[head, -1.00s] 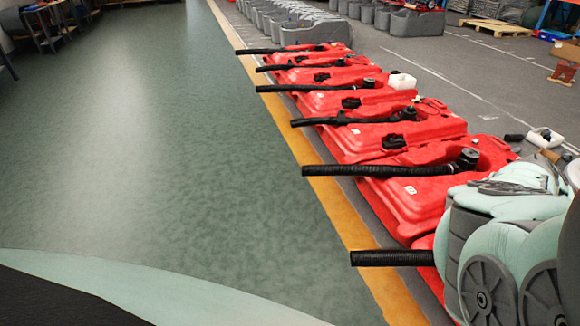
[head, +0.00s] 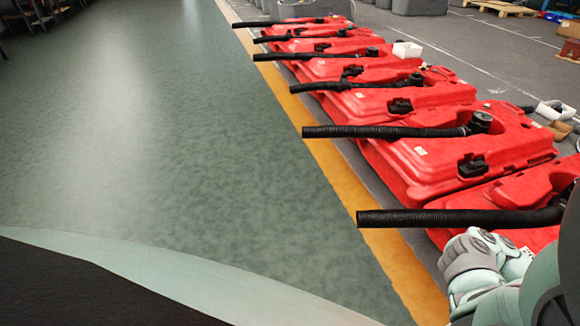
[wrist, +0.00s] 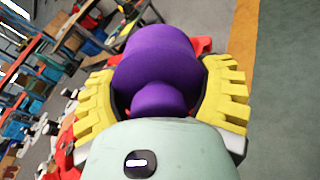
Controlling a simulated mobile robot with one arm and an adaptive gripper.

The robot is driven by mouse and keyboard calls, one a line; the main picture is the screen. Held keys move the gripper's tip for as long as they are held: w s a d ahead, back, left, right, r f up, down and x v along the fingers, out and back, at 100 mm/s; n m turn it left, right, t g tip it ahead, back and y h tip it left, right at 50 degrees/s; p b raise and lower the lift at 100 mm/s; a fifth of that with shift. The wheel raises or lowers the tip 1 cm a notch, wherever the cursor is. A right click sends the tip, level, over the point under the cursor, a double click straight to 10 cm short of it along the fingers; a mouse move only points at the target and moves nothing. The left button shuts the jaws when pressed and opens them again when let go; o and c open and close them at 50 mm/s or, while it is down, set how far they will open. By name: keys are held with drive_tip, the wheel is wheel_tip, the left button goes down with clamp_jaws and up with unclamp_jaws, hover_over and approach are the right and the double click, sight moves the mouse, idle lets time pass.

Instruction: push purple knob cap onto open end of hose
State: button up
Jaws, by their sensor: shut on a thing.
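A purple knob cap (wrist: 158,68) sits between the two yellow ribbed fingers of my gripper (wrist: 163,90) in the wrist view. The fingers press on it from both sides, and it shows a wide round head and a narrower part nearer the palm. In the head view my arm is at the lower right, and the gripper's fingers and the cap cannot be made out there. The nearest black ribbed hose (head: 455,217) lies across a red tank (head: 530,200), its open end sticking out to the left over the yellow line. Several more such hoses lie on the red tanks behind it.
The red tanks stand in a row along a yellow floor line (head: 335,190). The green floor (head: 190,150) to the left is clear. A white box (head: 407,50) sits on a farther tank. Shelving (wrist: 40,70) shows in the wrist view.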

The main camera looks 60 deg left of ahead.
drive_tip(key=s+f+n+t+y+b, duration=0.1)
drive_tip(key=f+t+b, duration=0.3)
drive_tip(key=f+b, duration=0.5)
drive_tip(key=s+d+f+n+t+y+b, duration=0.1)
drive_tip(key=s+f+n+t+b, duration=0.2)
drive_tip(key=f+b, duration=0.7)
drive_tip(key=s+d+f+n+t+y+b, duration=0.1)
drive_tip(key=s+f+n+t+b, duration=0.2)
drive_tip(key=f+b, duration=0.6)
wheel_tip(320, 180, down, 10)
drive_tip(key=shift+r+t+b, duration=0.25)
drive_tip(key=shift+t+b, duration=0.05)
drive_tip(key=shift+t, duration=0.8)
drive_tip(key=shift+d, duration=0.25)
drive_tip(key=shift+x, duration=2.35)
drive_tip(key=shift+a, duration=0.1)
drive_tip(key=shift+w+d, duration=0.25)
drive_tip(key=shift+w, duration=0.05)
drive_tip(key=shift+w+d+r+b, duration=0.1)
drive_tip(key=shift+d+b, duration=0.05)
drive_tip(key=shift+b, duration=0.15)
drive_tip(key=shift+w, duration=0.1)
